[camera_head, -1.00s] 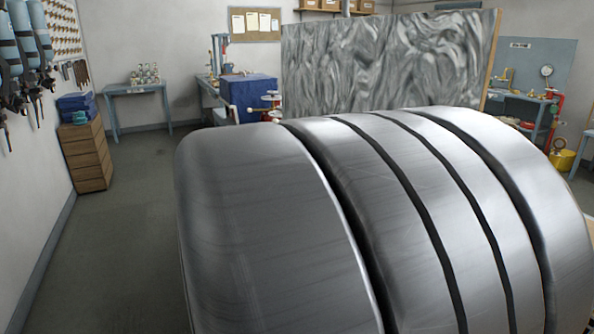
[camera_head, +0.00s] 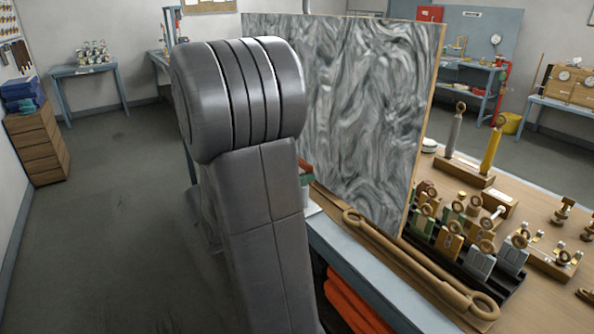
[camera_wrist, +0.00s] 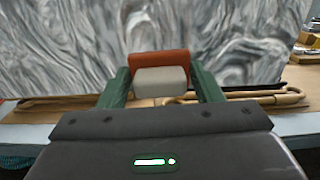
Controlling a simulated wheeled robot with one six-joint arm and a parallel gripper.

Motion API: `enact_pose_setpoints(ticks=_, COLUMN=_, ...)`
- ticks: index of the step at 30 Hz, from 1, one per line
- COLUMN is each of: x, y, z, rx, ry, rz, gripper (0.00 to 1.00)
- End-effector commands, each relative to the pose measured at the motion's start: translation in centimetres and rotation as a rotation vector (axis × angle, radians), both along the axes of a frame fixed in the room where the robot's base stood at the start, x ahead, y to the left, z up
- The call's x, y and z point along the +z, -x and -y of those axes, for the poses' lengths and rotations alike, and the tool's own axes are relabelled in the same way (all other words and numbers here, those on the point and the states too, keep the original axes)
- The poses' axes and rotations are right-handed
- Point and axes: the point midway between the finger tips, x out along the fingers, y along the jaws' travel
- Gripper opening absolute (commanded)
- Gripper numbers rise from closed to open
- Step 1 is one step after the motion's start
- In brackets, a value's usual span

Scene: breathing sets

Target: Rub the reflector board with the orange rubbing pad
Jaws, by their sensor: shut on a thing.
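The reflector board (camera_head: 360,110) is a large upright panel with a swirled grey and white face and a thin wooden edge. In the wrist view, the board (camera_wrist: 60,50) fills the background. My gripper (camera_wrist: 160,85) has green fingers shut on the orange rubbing pad (camera_wrist: 158,62), which has a pale block on its near side. The pad is in front of the board's lower part; I cannot tell whether it touches.
The workbench (camera_head: 545,225) carries a long wooden tool (camera_head: 420,262) with ring ends and several small brass-and-wood fittings (camera_head: 480,235) right of the board. A rack with a grey and a yellow handle (camera_head: 490,150) stands behind them. The floor at left (camera_head: 110,220) is clear.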

Motion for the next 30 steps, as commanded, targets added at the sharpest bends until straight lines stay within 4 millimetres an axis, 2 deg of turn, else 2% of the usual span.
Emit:
enact_pose_setpoints(ticks=9, x=0.0, y=-1.9, z=2.8, rx=-0.004, ry=-0.001, rz=0.002, gripper=0.41)
enact_pose_setpoints(ticks=15, x=0.0, y=-2.8, z=3.9, rx=-0.002, ry=0.0, rz=0.001, gripper=0.41)
enact_pose_setpoints(ticks=30, x=0.0, y=-3.0, z=4.2, rx=0.0, ry=-0.001, rz=0.001, gripper=0.41)
